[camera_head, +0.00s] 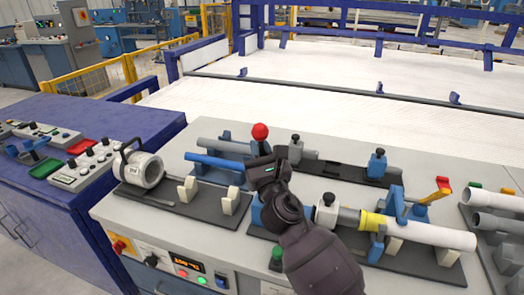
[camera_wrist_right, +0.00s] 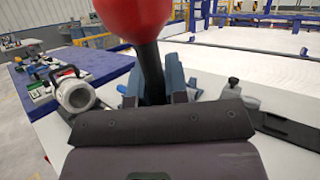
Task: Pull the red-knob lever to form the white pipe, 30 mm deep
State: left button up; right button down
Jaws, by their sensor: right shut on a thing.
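The red knob (camera_head: 260,131) tops a dark lever that stands upright at the bench middle. In the right wrist view the red knob (camera_wrist_right: 135,15) is close up, with its black lever shaft (camera_wrist_right: 151,75) below. My right gripper (camera_head: 264,165) is shut on the lever shaft below the knob, its blue-grey fingers (camera_wrist_right: 152,85) on either side of the shaft. The white pipe (camera_head: 435,233) lies on the right of the bench, its left end at a yellow collar (camera_head: 373,221). The pipe's inner end is hidden. My left gripper is not in view.
A white ring-shaped heater with a handle (camera_head: 146,170) stands left on a dark plate. A blue pipe (camera_head: 215,161) and a grey pipe (camera_head: 222,147) lie behind.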

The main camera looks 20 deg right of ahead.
pick_arm(q)
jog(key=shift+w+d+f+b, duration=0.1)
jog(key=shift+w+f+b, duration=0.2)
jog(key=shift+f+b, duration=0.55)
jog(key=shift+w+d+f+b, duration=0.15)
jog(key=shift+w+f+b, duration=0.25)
jog(key=shift+b, duration=0.8)
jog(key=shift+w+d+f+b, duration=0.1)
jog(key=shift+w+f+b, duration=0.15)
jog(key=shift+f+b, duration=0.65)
pick_arm(e)
jog(key=shift+s+a+f+n+t+y, duration=0.35)
jog(key=shift+s+a+n+y, duration=0.15)
jog(key=shift+s, duration=0.25)
jog(key=shift+s+a+f+n+t+y, duration=0.3)
jog(key=shift+s+a+n+t+y, duration=0.1)
jog(key=shift+s+a+n, duration=0.25)
jog(key=shift+s+a+f+n+t+y, duration=0.35)
jog(key=shift+s+n, duration=0.2)
jog(key=shift+s, duration=0.25)
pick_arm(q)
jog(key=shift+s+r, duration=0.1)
pick_arm(e)
jog(key=c, duration=1.4)
grip_release()
jog(key=shift+o, duration=1.4)
jog(key=shift+r, duration=0.2)
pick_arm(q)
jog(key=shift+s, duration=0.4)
